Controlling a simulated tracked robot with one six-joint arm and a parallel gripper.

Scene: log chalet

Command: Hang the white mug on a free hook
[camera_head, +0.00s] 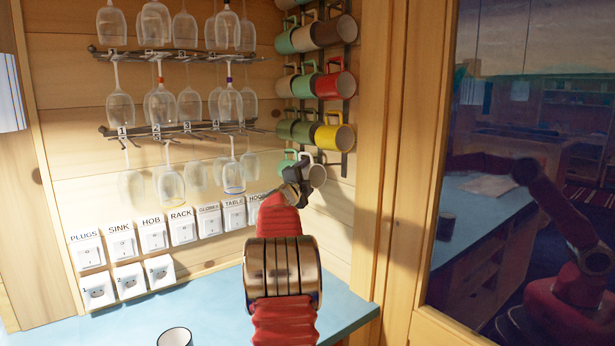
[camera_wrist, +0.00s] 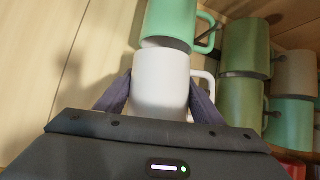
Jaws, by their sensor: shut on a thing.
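The white mug (camera_wrist: 160,82) is between the two fingers of my gripper (camera_wrist: 162,98) in the wrist view, with its handle on the right. My gripper is shut on it. In the head view the white mug (camera_head: 316,174) is at the bottom row of the wall rack (camera_head: 346,110), just right of my gripper (camera_head: 297,183). A mint green mug (camera_wrist: 170,20) is directly beyond the white mug and close to it, perhaps touching. Whether the white mug's handle is over a hook cannot be told.
Several coloured mugs hang in rows above, including a yellow mug (camera_head: 334,137) and a red mug (camera_head: 336,84). Wine glasses (camera_head: 160,107) hang on racks at left, above labelled switches (camera_head: 151,236). A white cup (camera_head: 175,338) stands on the blue counter (camera_head: 215,308). A window is at right.

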